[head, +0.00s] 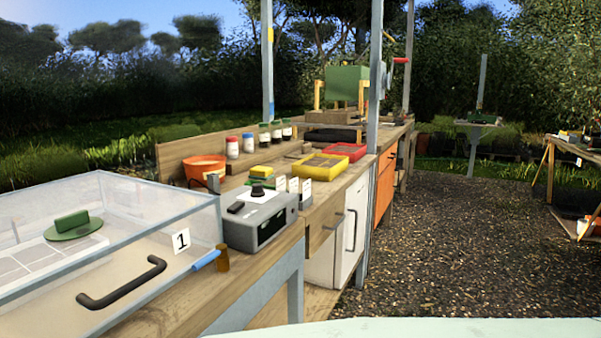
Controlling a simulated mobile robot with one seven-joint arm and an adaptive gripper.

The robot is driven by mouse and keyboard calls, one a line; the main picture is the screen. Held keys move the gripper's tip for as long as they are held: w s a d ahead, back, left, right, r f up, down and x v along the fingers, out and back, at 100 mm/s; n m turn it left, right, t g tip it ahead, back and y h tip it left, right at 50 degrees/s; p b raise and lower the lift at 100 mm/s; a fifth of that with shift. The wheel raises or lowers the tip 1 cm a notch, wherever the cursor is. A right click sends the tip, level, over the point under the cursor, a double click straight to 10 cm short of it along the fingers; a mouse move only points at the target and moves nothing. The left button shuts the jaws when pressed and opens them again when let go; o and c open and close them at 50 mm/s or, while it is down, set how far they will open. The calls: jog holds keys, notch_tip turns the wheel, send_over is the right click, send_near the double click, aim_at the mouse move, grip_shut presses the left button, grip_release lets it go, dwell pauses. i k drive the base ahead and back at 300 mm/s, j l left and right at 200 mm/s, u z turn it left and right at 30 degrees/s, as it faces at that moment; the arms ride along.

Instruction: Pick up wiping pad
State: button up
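No item is plainly marked as the wiping pad. A small stack of yellow and green pads (261,174), like sponges, lies on the wooden bench behind a grey box-shaped device (260,218). A green round piece with a block handle (74,226) shows at the clear case on the left; I cannot tell whether it lies inside or on top. My gripper is not in view.
The clear case (190,205) has a black handle (122,284) and a label "1". A yellow tray (318,168), red tray (345,151), orange bowl (204,166) and several jars stand on the bench. Cupboards (352,228) are below. Gravel floor (450,245) is open on the right.

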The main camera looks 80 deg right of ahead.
aim_at(260, 173)
jog(key=z, duration=2.35)
jog(key=u, duration=0.6)
jog(key=l+u, duration=1)
